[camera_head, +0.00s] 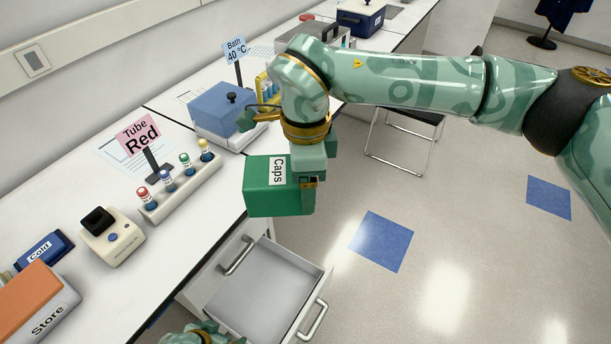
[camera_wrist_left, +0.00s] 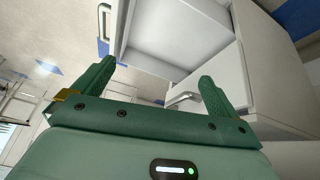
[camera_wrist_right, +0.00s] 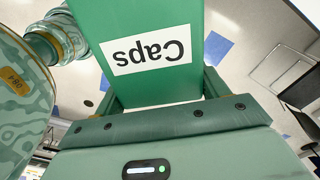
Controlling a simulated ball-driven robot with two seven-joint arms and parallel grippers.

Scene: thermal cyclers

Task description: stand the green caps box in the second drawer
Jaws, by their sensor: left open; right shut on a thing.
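The green caps box (camera_head: 262,200) has a white "Caps" label and hangs in the air above an open drawer. My right gripper (camera_head: 306,168) is shut on it; the box also fills the upper middle of the right wrist view (camera_wrist_right: 150,85). The open drawer (camera_head: 312,296) is white, and its visible inside is empty. It sits below a shut front with its own handle (camera_head: 238,256). My left gripper (camera_head: 205,336) is at the bottom edge, mostly cut off, beside the drawer. In the left wrist view it (camera_wrist_left: 155,78) is open and empty, facing the drawer (camera_wrist_left: 180,70).
A chair (camera_head: 405,140) stands on the floor beyond. The floor to the right is clear.

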